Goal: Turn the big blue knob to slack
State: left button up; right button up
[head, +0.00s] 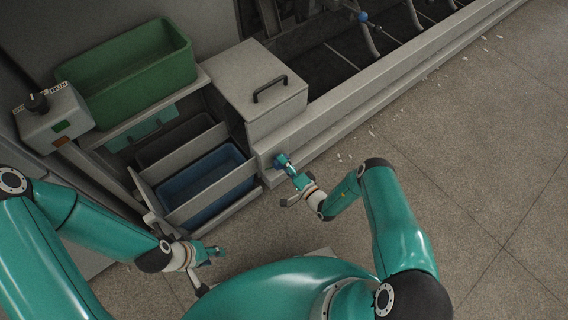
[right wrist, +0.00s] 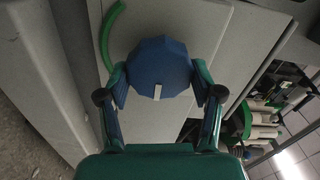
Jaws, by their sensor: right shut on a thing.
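The big blue knob (right wrist: 160,62) is faceted and sits on a grey panel in the right wrist view. A white mark on its rim points toward the bottom of that picture. A green arc (right wrist: 108,35) on the panel lies to the knob's upper left. My right gripper (right wrist: 158,82) is shut on the knob, one finger on each side. In the head view the knob (head: 279,161) is a small blue spot on the front of the grey box, partly hidden by my right gripper. My left gripper (head: 213,254) hangs over the floor near the bins; its finger opening is too small to tell.
A green bin (head: 130,75) stands on a shelf at the upper left. A blue bin (head: 205,185) sits below, left of the knob. A control box (head: 52,118) with a black switch is at far left. The floor (head: 480,150) to the right is open, with small white scraps.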

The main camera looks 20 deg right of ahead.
jog(key=o, duration=1.1)
jog(key=shift+s+a+f, duration=0.15)
jog(key=shift+a+f, duration=0.05)
jog(key=shift+f, duration=0.1)
jog(key=shift+o, duration=0.2)
jog(key=shift+d+r, duration=0.1)
jog(key=v, duration=1.2)
